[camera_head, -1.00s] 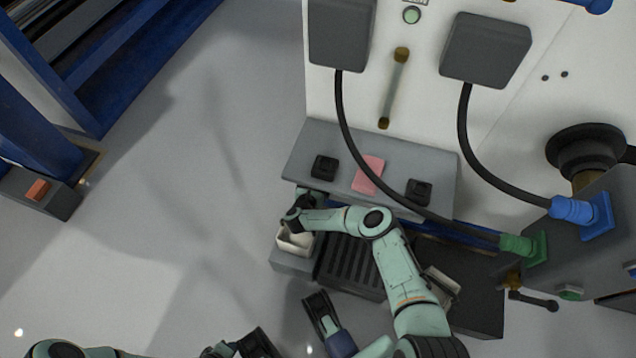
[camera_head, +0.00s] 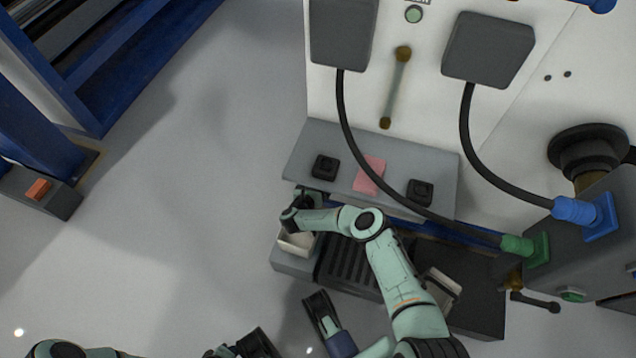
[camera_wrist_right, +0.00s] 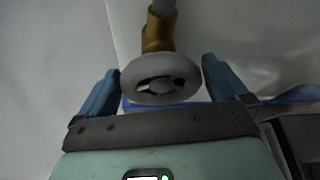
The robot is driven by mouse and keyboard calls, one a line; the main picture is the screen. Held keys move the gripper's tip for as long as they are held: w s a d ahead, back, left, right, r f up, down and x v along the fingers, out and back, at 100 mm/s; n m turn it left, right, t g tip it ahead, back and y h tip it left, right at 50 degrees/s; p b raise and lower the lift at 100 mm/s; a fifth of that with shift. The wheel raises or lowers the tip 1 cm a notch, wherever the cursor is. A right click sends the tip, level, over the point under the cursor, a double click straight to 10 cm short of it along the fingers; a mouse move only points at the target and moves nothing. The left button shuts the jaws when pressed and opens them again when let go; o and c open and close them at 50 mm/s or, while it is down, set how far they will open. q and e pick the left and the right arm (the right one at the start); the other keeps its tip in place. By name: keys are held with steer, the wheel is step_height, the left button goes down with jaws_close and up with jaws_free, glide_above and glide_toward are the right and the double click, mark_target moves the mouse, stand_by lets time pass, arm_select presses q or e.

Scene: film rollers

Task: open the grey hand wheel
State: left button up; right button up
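The grey hand wheel (camera_wrist_right: 160,80) is a round, spoked wheel on a brass fitting in the right wrist view. My right gripper (camera_wrist_right: 160,65) is open, with one blue finger on each side of the wheel. In the head view the right gripper (camera_head: 307,196) is at the left end of the grey ledge, and the wheel is hidden there.
A sloped grey panel (camera_head: 400,165) carries black knobs and a pink plate (camera_head: 369,175). Black cables run down to a green connector (camera_head: 517,246) and a blue connector (camera_head: 572,210). Open floor lies left.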

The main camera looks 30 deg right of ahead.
steer(key=shift+r, duration=0.1)
arm_select(q)
steer(key=w+d+r+t+p, duration=0.1)
steer(key=w+r+t+p, duration=0.15)
steer(key=w+r, duration=0.2)
steer(key=s+r+p, duration=0.1)
steer(key=s+d+g, duration=0.1)
steer(key=s, duration=0.1)
steer(key=s+d+r+g+p, duration=0.1)
steer(key=shift+s+r+m+h+p, duration=0.3)
steer(key=shift+s+r+h, duration=0.05)
steer(key=shift+s+h, duration=0.05)
arm_select(e)
steer(key=v, duration=1.3)
steer(key=shift+a, duration=0.15)
arm_select(q)
steer(key=shift+f, duration=0.1)
arm_select(e)
steer(key=shift+a, duration=0.1)
